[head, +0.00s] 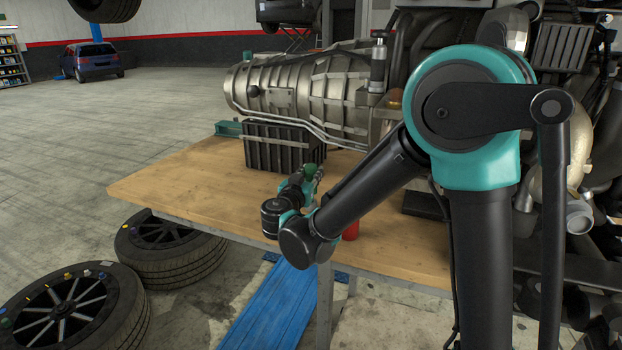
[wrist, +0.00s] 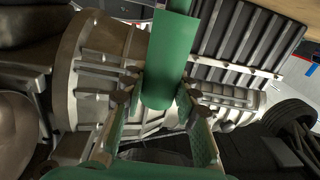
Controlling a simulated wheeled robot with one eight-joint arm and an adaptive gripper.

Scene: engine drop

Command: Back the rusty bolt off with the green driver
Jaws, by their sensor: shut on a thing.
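The green driver (wrist: 172,62) stands between the two fingers of my gripper (wrist: 157,97) in the wrist view, and the fingers are shut on its thick green handle. In the head view the driver's green end (head: 310,170) shows just above my gripper (head: 313,181), over the workbench in front of the black ribbed block. Most of the driver is hidden there by my wrist. I cannot make out the rusty bolt for certain in either view. The metal gearbox housing (head: 300,88) lies at the back of the bench, and it fills the left of the wrist view (wrist: 95,70).
The wooden bench (head: 175,185) has free room at its left. A black ribbed block (head: 262,150) stands before the housing. A red object (head: 351,231) is partly hidden behind my arm. The engine (head: 560,50) crowds the right. Tyres (head: 165,250) lie on the floor at left.

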